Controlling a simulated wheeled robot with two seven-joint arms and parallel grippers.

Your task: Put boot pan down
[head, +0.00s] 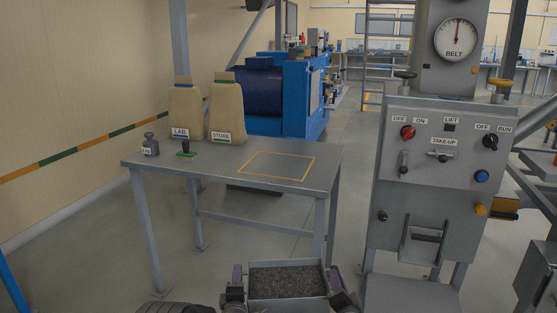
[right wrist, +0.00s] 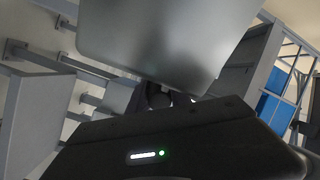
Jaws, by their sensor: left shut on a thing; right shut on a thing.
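The boot pan (head: 288,281) is a grey open tray filled with dark granular material, at the bottom centre of the head view. My left gripper (head: 237,286) is shut on its left side and my right gripper (head: 338,288) is shut on its right side. The pan looks about level and is held in front of the grey table (head: 222,166). An orange outlined rectangle (head: 276,166) on the tabletop is empty. In the right wrist view a smooth grey pan wall (right wrist: 150,40) fills the top centre; the fingertips are mostly hidden there.
Two sacks, LAB (head: 184,106) and STORE (head: 226,112), stand at the table's back left. The control panel cabinet (head: 446,170) stands right of the table. A blue machine (head: 290,94) is behind.

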